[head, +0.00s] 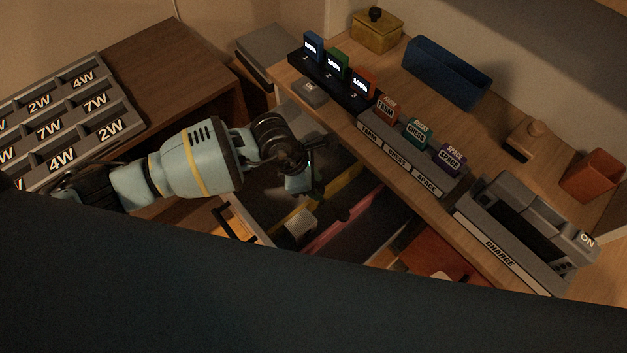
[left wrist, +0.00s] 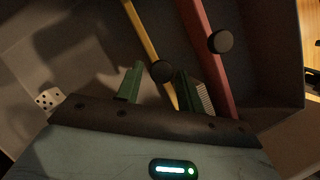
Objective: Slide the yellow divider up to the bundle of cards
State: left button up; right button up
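The yellow divider (head: 322,197) stands in an open drawer below the desk. In the left wrist view the yellow divider (left wrist: 143,35) has a round black knob (left wrist: 162,71). The bundle of cards (head: 300,228), white and finely striped, sits between the yellow divider and a pink-red divider (head: 347,221). In the left wrist view the bundle (left wrist: 204,96) is partly hidden by a finger. My left gripper (head: 308,180) is over the drawer. Its green fingers (left wrist: 159,68) are open, with the knob appearing between them, nearer the right finger; contact cannot be told. My right gripper is out of view.
The drawer's grey wall (left wrist: 285,104) lies right of the dividers. A white die (left wrist: 48,98) lies at left. The desk above carries a cartridge rack (head: 398,160), a charger (head: 500,245) and a blue bin (head: 447,74). A weight tray (head: 125,100) stands left.

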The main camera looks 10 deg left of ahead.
pick_arm(q)
jog(key=shift+o, duration=0.8)
jog(key=v, duration=0.7)
jog(key=shift+a+r+p, duration=0.2)
jog(key=shift+r+p, duration=0.1)
jog(key=shift+r, duration=0.05)
